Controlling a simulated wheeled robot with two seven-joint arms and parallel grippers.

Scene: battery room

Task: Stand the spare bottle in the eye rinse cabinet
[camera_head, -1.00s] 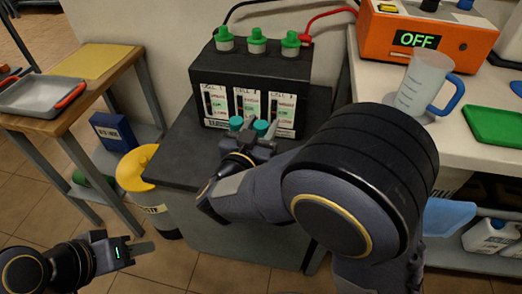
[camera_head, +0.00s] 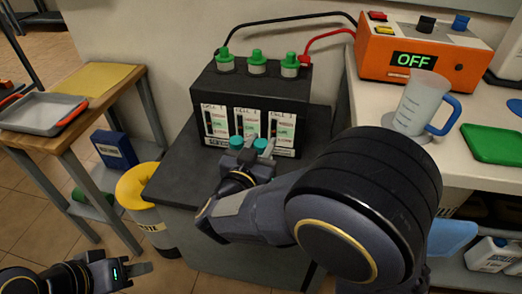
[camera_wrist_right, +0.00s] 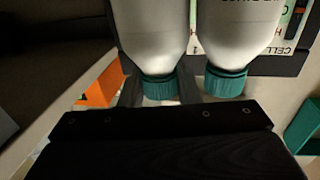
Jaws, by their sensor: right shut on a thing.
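Two bottles with teal caps are in front of the black battery. In the head view I see mainly the left cap (camera_head: 236,143) and the right cap (camera_head: 261,145); my gripper and arm hide most of the bodies. The right wrist view shows their white bodies, one held bottle (camera_wrist_right: 156,35) and a second bottle (camera_wrist_right: 236,35) close beside it. My right gripper (camera_head: 258,150) is shut on the bottle at the right in the head view, with a finger on each side near its cap. My left gripper (camera_head: 128,270) is low at the left, away from everything. I cannot make out an eye rinse cabinet.
The black battery (camera_head: 245,85) with green terminal caps stands on a grey stand (camera_head: 180,170). A yellow-topped bin (camera_head: 140,185) is left of it. The right bench (camera_head: 470,190) holds an orange power unit (camera_head: 400,55), a jug (camera_head: 420,100) and a green tray (camera_head: 492,143). A wooden table (camera_head: 95,115) is at left.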

